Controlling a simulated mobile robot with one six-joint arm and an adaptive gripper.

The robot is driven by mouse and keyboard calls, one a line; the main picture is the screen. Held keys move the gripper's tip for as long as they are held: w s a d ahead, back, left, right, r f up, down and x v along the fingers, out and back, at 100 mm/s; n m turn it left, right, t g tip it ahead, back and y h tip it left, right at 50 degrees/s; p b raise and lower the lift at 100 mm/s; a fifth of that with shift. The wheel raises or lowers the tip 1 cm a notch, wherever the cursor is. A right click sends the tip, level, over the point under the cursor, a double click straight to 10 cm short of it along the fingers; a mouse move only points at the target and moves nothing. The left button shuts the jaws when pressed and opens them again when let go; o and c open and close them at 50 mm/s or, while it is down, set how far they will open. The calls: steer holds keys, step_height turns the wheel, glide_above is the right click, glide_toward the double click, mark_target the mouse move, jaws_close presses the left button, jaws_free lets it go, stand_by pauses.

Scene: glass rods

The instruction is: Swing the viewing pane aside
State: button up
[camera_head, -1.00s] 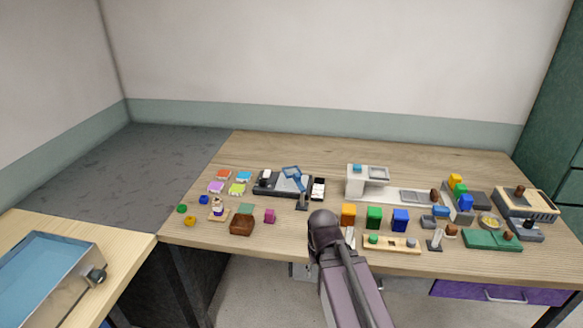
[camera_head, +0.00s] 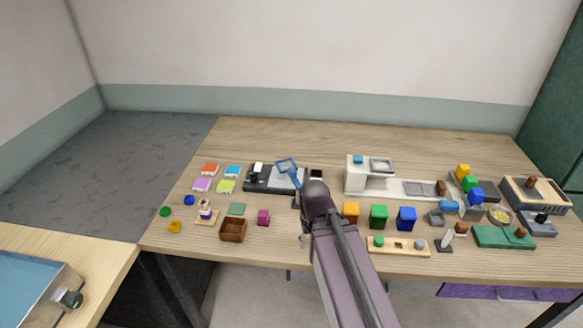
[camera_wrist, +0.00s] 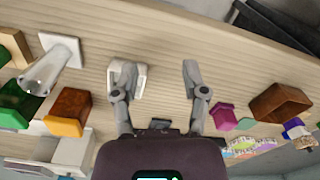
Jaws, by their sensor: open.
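A small pane in a blue frame (camera_head: 287,166) stands tilted on a blue arm over a dark flat base (camera_head: 258,182), left of the table's middle. I take it for the viewing pane. In the head view my arm hides my gripper and the lower end of that blue arm. In the wrist view my gripper (camera_wrist: 157,80) is open, fingers apart, above bare wood. A small white frame-like piece (camera_wrist: 142,80) lies beside or behind the left finger. I cannot tell whether they touch. The blue pane does not show clearly in the wrist view.
An orange block (camera_head: 351,212), a green block (camera_head: 378,216) and a blue block (camera_head: 406,218) stand right of my arm. A white stand (camera_head: 368,173) is behind them. A brown open box (camera_head: 233,230) and a magenta cube (camera_head: 263,218) are left. The table's back strip is clear.

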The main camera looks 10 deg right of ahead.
steer(key=shift+o, duration=0.6)
steer(key=shift+w+r+p, duration=0.35)
steer(key=shift+w, duration=0.15)
step_height(320, 180, up, 17)
steer(key=n+p, duration=0.2)
steer(key=p, duration=1.5)
glide_above(292, 170)
steer(key=shift+w+d+f, duration=0.1)
steer(key=shift+f, duration=0.1)
steer(key=shift+f+b, duration=0.25)
steer(key=shift+b, duration=0.2)
step_height(292, 170, down, 13)
steer(key=b, duration=1.3)
steer(key=shift+f, duration=0.15)
